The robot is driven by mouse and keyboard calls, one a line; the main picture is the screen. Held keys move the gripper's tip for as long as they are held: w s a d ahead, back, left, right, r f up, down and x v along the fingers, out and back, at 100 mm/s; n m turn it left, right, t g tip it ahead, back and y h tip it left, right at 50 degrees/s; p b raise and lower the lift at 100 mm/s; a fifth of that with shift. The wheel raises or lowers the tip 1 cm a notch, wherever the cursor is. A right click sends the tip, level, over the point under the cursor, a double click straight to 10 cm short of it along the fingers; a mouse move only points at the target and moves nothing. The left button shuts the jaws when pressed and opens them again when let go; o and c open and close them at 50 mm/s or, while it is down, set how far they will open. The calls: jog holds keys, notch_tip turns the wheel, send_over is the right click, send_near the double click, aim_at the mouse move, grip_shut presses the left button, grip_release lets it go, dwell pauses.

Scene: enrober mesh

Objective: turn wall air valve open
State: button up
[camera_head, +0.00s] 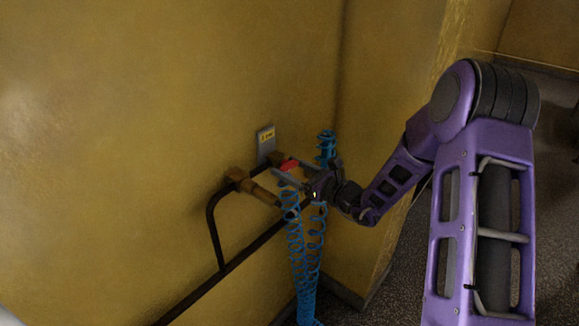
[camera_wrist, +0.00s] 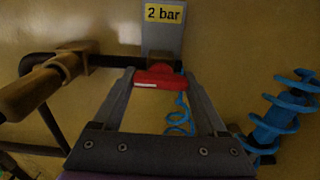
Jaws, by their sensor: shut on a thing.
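The wall air valve has a red handle (camera_wrist: 160,78), which sits below a grey plate with a yellow "2 bar" label (camera_wrist: 163,14). In the head view the red handle (camera_head: 290,165) shows small on the yellow wall, beside the brass-coloured fittings. My gripper (camera_wrist: 160,82) reaches to it, with one finger at each end of the red handle, and is shut on it. In the head view my gripper (camera_head: 291,175) comes in from the right. The valve body behind the handle is mostly hidden.
Blue coiled hoses (camera_head: 296,240) hang below and beside my gripper; one coil (camera_wrist: 280,112) is close to its right finger. A brass-coloured fitting (camera_wrist: 42,86) is on the left. A dark pipe (camera_head: 216,235) runs along the wall. A wall corner stands to the right.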

jog(key=o, duration=1.3)
jog(key=v, duration=1.7)
jog(key=shift+s+d+b, duration=0.2)
jog(key=shift+b, duration=0.1)
